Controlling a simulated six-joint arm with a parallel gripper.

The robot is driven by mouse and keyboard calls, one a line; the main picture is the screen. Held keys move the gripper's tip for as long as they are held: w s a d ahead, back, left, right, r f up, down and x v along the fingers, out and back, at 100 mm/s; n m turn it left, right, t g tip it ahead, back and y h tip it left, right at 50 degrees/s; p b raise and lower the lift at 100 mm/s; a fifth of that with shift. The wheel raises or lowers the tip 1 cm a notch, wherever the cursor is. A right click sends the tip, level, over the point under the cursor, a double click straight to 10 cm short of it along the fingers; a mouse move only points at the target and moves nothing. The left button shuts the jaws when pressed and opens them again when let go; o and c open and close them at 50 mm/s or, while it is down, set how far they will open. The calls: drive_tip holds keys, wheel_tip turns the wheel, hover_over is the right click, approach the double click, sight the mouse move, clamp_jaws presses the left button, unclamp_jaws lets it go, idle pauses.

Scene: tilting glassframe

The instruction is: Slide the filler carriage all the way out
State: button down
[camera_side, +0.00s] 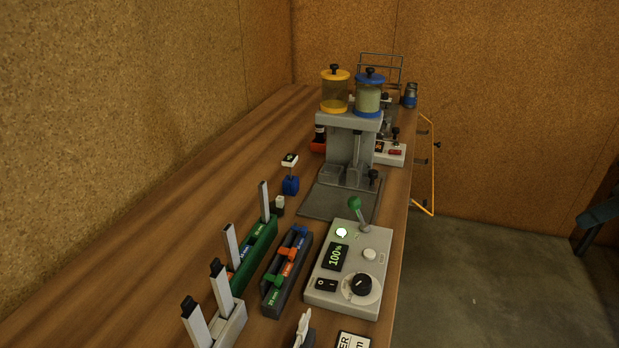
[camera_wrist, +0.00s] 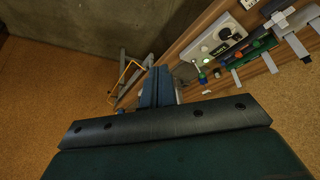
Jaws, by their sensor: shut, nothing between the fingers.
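The filler (camera_side: 357,148) is a grey stand in the side view, on the far part of the bench. A grey block on top holds a yellow-lidded hopper (camera_side: 335,92) and a blue-lidded hopper (camera_side: 369,95), side by side. A dark knob (camera_side: 375,177) stands at its lower right. I cannot tell which part is the carriage or how far out it is. My gripper (camera_wrist: 158,86) shows in the wrist view as two blue-grey fingers close together. It is shut and empty, away from the filler and touching nothing I can see.
A control box (camera_side: 348,272) with a green-topped lever stands nearer on the bench (camera_side: 190,205). Green and dark racks (camera_side: 286,272) stand left of it. A yellow bar (camera_side: 430,160) sticks out at the bench's right edge. The floor (camera_side: 490,260) right of the bench is clear.

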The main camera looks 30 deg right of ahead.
idle(0.3)
drive_tip(key=c, duration=1.5)
unclamp_jaws()
drive_tip(key=shift+w, duration=0.1)
drive_tip(key=shift+w+r, duration=0.15)
drive_tip(key=shift+w, duration=0.35)
drive_tip(key=w+f, duration=0.2)
drive_tip(key=w, duration=0.8)
drive_tip(key=w+f, duration=0.2)
drive_tip(key=w, duration=0.9)
drive_tip(key=shift+g, duration=0.6)
drive_tip(key=w+f, duration=0.4)
drive_tip(key=f, duration=0.1)
drive_tip(key=w+d+f, duration=0.1)
drive_tip(key=w+f, duration=0.4)
drive_tip(key=f, duration=0.1)
drive_tip(key=w+d+f, duration=0.1)
drive_tip(key=w+f, duration=0.4)
drive_tip(key=f, duration=0.1)
drive_tip(key=shift+d, duration=0.15)
drive_tip(key=shift+w+r, duration=0.1)
drive_tip(key=shift+w, duration=0.05)
